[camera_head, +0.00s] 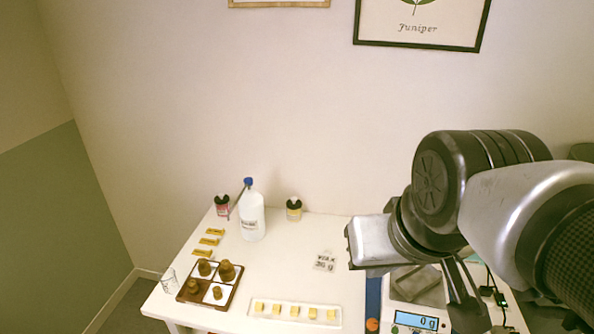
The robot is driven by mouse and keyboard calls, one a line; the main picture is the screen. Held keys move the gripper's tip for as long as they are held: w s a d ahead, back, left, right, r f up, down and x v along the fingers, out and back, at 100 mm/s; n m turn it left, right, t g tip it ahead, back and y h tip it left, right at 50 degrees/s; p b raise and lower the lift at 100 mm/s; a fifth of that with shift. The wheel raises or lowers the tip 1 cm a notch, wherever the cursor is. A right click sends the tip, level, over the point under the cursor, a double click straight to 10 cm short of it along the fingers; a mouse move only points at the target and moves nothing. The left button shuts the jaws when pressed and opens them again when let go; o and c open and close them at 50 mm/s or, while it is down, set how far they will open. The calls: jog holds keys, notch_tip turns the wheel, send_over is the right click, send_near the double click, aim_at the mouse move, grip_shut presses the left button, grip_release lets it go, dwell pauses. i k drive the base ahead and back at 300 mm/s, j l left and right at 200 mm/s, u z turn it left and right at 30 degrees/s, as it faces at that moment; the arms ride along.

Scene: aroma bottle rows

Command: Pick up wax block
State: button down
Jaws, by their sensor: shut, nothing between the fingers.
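Several small pale-yellow wax blocks (294,311) sit spaced in a row in a shallow white tray (303,319) near the front of the white table. My gripper (468,312) is at the right, over the scale side of the table and well apart from the tray. Its dark fingers point down and are shut and empty. A scale (417,320) stands below my arm, and its display reads 0 g. My wrist and arm hide part of the scale. A small card (325,262) marked like "WAX 30 g" lies behind the tray.
A wooden tray (236,284) with brown bottles stands left of the wax tray. The table centre (290,265) is clear.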

aim_at(330, 314)
jog(key=k, duration=0.4)
jog(key=k+j, duration=0.1)
jog(key=j, duration=0.25)
jog(key=k+j, duration=0.15)
jog(key=j, duration=0.2)
jog(key=k, duration=0.1)
jog(key=j, duration=0.15)
jog(key=i+u, duration=0.05)
